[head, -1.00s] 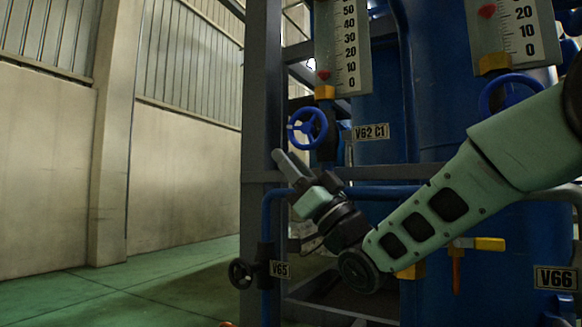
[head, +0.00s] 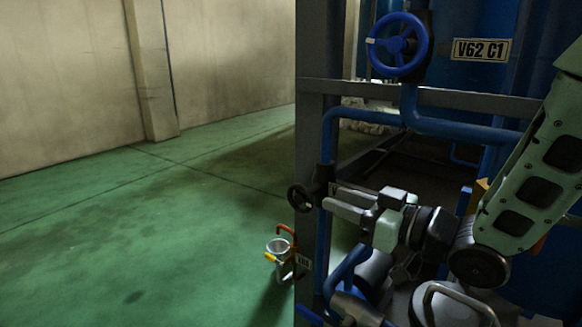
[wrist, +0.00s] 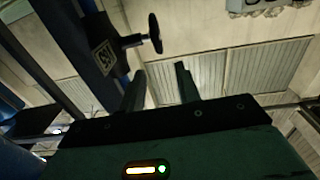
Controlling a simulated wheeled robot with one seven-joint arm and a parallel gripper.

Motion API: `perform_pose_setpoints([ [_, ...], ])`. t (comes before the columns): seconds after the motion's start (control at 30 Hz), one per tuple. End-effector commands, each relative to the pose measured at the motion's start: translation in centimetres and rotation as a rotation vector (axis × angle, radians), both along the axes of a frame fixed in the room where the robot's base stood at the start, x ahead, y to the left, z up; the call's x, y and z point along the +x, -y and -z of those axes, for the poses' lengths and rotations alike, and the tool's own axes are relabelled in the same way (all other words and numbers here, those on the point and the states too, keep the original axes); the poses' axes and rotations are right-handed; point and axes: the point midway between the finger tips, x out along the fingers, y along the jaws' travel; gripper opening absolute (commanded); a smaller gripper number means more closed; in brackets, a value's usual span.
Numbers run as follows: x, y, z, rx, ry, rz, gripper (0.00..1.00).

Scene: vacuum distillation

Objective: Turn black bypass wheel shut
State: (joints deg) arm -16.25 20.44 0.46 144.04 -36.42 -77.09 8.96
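The black wheel (head: 301,198) is a small round handwheel on a stem at the left side of the frame post, in the head view. It also shows in the wrist view (wrist: 155,34), edge-on, beyond my fingertips, with a V65 plate (wrist: 104,56) beside its stem. My gripper (head: 334,197) is just right of the wheel in the head view, its fingers pointing left towards it. In the wrist view the two fingers (wrist: 160,76) stand apart with nothing between them. The wheel appears clear of the fingers. My gripper hides part of the valve behind it.
A blue handwheel (head: 397,45) is above, by the V62 C1 plate (head: 481,49). Blue pipes and a dark steel frame post (head: 316,130) are close to my gripper. The green floor at left is clear.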

Motion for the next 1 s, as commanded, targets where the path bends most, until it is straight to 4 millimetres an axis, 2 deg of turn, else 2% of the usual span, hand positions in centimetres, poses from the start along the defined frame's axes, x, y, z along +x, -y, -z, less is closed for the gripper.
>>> perform_pose_setpoints([
  [0.4,4.5,-6.0,0.2,0.003,0.004,-0.004,0.33],
  [0.6,6.3,-8.2,0.1,0.004,0.003,-0.002,0.33],
  [0.8,7.1,-9.1,0.1,0.003,0.001,0.0,0.33],
  [1.0,7.1,-9.2,0.0,0.003,0.001,0.0,0.33],
])
